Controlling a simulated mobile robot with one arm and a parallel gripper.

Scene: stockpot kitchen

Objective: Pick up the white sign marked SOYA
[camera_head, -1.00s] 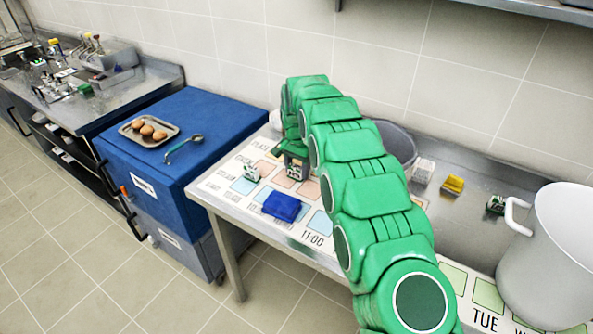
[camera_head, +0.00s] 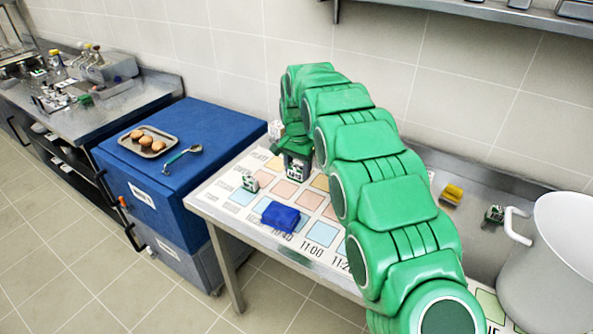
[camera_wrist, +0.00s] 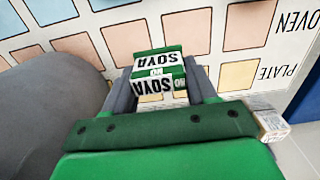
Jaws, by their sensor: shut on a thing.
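The SOYA sign (camera_wrist: 158,75) is a small block with white faces, black lettering and green bands. It sits between my gripper's two fingers (camera_wrist: 160,88) in the wrist view, its lettering upside down there. My gripper is shut on it. In the head view, my gripper (camera_head: 295,163) is at the far end of the green arm, over the printed board (camera_head: 232,193). The dark-and-white end of the held sign (camera_head: 293,172) shows under it. I cannot tell whether the sign touches the board.
A yellow sponge-like item (camera_head: 453,193) and a large white pot (camera_head: 555,255) stand to the right. A grey rounded vessel (camera_wrist: 45,105) is close beside my gripper. A pale box (camera_wrist: 270,123) is at its other side.

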